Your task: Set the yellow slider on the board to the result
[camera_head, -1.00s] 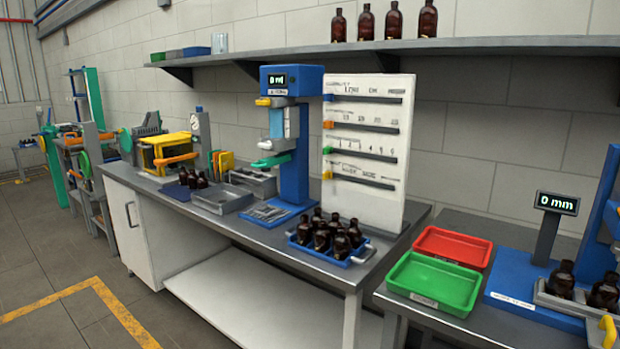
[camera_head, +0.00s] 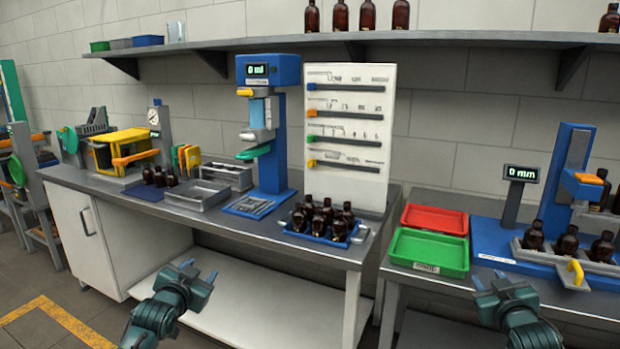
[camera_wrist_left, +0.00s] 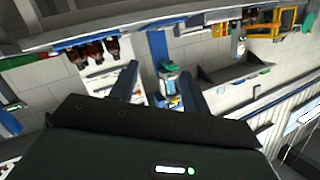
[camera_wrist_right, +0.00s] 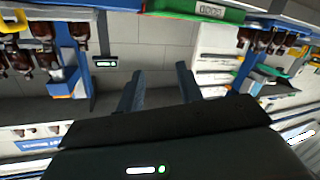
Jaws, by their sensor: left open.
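The white board (camera_head: 345,180) stands upright at the back of the workbench, right of the blue machine. It has several horizontal slots, each with a coloured slider at its left end. The yellow slider (camera_head: 311,163) is on the lowest slot, at the far left. The blue (camera_head: 311,86), orange (camera_head: 311,113) and green (camera_head: 310,138) sliders sit above it. The printed labels are too small to read surely. My left gripper (camera_head: 198,273) is open and empty, low in front of the bench. My right gripper (camera_head: 489,279) is open and empty, in front of the right table. Both are well away from the board.
A blue tray of amber bottles (camera_head: 330,241) stands in front of the board. The blue machine (camera_head: 284,140) shows about 0 ml. A green bin (camera_head: 430,250) and red bin (camera_head: 435,219) sit on the right table, beside a gauge display (camera_head: 521,173) reading 0 mm.

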